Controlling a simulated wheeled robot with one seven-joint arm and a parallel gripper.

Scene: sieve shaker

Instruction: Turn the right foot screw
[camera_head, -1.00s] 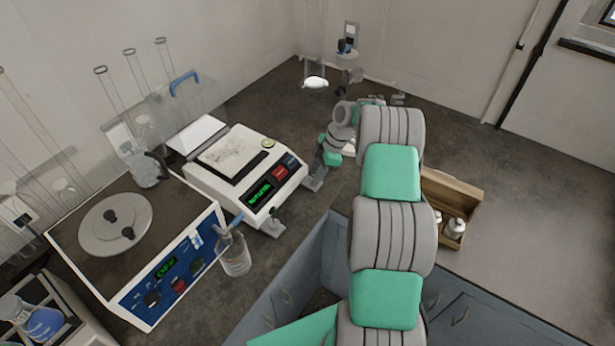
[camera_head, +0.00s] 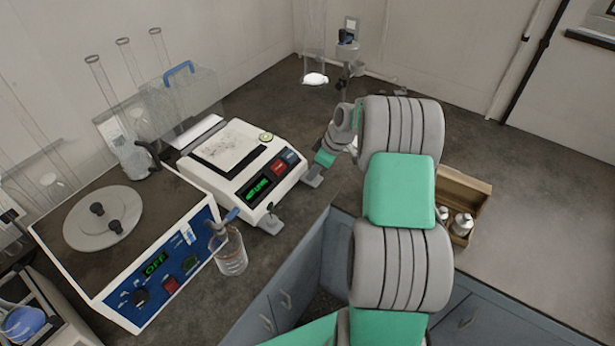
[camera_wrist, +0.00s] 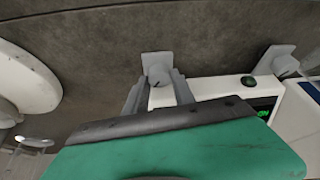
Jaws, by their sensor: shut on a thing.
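The white balance (camera_head: 285,192) stands on the dark bench, with a lit green display whose text is too small to read surely. Its right foot screw (camera_head: 313,181) sticks out at the right corner. My gripper (camera_head: 320,170) is at that corner. In the wrist view the grey foot (camera_wrist: 157,66) lies between the two fingertips, and my gripper (camera_wrist: 161,76) is shut on it. The other front foot (camera_head: 271,223) stands free at the near corner and also shows in the wrist view (camera_wrist: 277,60). A round level (camera_head: 266,137) is on the balance's top; its bubble cannot be read.
A wooden box (camera_head: 478,197) with white bottles is at the right, beyond my arm. A stand (camera_head: 345,60) is behind. The bench's front edge runs close by.

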